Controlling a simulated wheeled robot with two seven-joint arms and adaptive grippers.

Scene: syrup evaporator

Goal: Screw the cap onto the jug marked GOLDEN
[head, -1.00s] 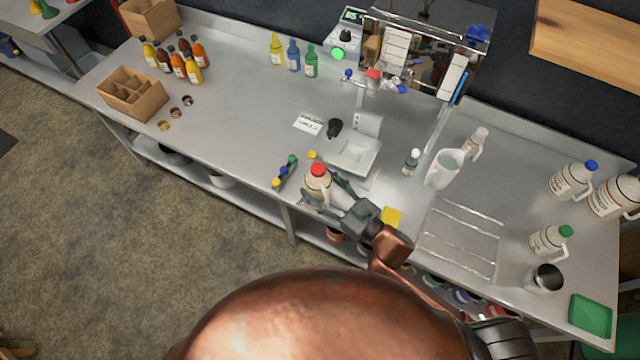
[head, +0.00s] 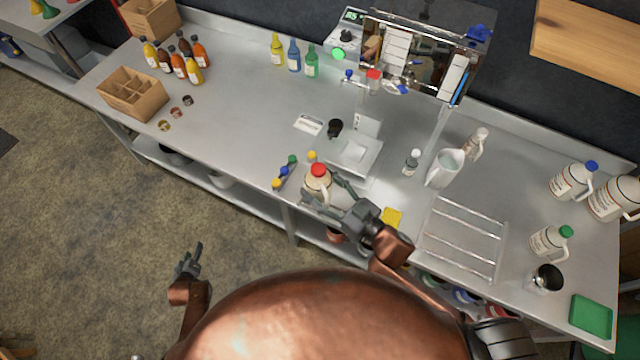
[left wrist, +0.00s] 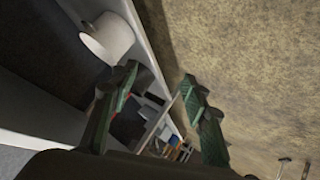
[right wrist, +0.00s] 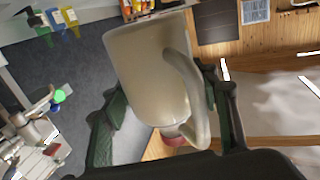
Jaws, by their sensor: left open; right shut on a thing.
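A cream jug (head: 316,183) with a handle stands upright near the counter's front edge. A red cap (head: 319,169) sits on its mouth; I cannot tell how tight it is. The jug (right wrist: 150,70) and red cap (right wrist: 175,138) also show in the right wrist view. No GOLDEN mark is readable on it. My right gripper (head: 325,194) is shut on the jug, a finger on either side. My left gripper (head: 190,262) is open and empty over the floor, left of my body and below counter height. Its fingers (left wrist: 158,86) stand apart in the left wrist view.
A dark strip with coloured caps (head: 284,174) lies left of the jug, with a yellow cap (head: 311,155) behind. A scale (head: 354,154) stands behind right. A white pitcher (head: 444,169), wire rack (head: 462,238) and capped jugs (head: 571,181) stand right.

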